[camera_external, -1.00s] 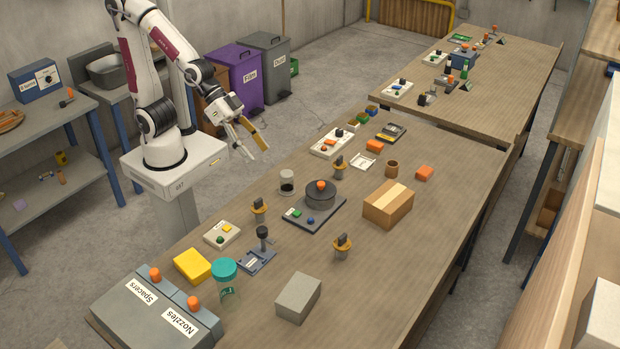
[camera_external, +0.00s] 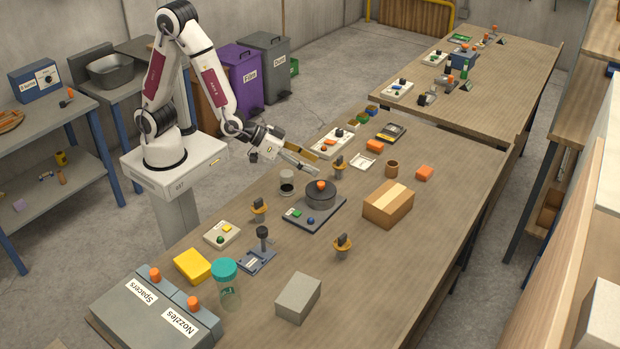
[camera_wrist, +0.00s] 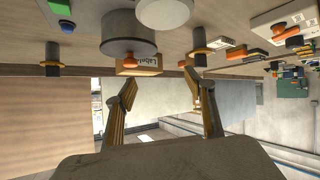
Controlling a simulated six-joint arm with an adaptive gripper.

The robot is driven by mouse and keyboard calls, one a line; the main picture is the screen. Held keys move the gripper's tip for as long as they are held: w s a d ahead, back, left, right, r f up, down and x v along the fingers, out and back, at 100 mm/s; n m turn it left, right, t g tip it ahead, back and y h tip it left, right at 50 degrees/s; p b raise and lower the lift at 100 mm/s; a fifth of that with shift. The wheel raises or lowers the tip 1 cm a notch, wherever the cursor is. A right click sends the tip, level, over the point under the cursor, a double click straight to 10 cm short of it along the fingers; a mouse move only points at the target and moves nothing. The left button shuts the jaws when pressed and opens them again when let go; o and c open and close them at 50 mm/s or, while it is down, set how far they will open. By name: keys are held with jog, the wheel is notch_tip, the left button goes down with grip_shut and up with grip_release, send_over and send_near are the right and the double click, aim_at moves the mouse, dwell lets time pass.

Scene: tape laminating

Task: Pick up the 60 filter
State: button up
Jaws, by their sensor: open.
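No readable "60" shows, so I cannot tell which thing is the 60 filter. Three similar pieces with dark upright tops and orange-yellow bases stand on the table in the external view: one at the back (camera_external: 340,167), one at left (camera_external: 259,210) and one nearer the front (camera_external: 342,246). My gripper (camera_external: 324,163) is open and empty, reaching over the table's left side just left of the back piece. Any contact is unclear. In the wrist view my gripper (camera_wrist: 164,82) has its fingers apart, with two such pieces (camera_wrist: 52,58) (camera_wrist: 200,48) beyond them.
A round grey device (camera_external: 320,194) with an orange knob and a clear jar (camera_external: 287,183) stand close below my gripper. A cardboard box (camera_external: 388,204) is to the right. A white tray (camera_external: 332,142) of small parts lies behind. The right front of the table is clear.

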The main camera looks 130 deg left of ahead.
aim_at(336, 165)
jog(key=a+f+y, duration=0.1)
jog(key=a, duration=0.1)
jog(key=s+a+f+y, duration=0.1)
jog(key=a+f, duration=0.1)
jog(key=a+f+n+y, duration=0.1)
jog(key=a, duration=0.1)
jog(key=shift+s+a+f+g, duration=0.25)
jog(key=shift+s+a+g, duration=0.05)
jog(key=shift+g, duration=0.1)
jog(key=shift+s+a+f+y, duration=0.2)
jog(key=shift+s+a+y, duration=0.05)
jog(key=shift+a+y, duration=0.25)
jog(key=shift+x, duration=1.3)
jog(key=shift+w+f, duration=0.1)
jog(key=shift+w, duration=0.05)
jog(key=shift+x, duration=2.45)
jog(key=shift+w, duration=0.15)
jog(key=c, duration=1.2)
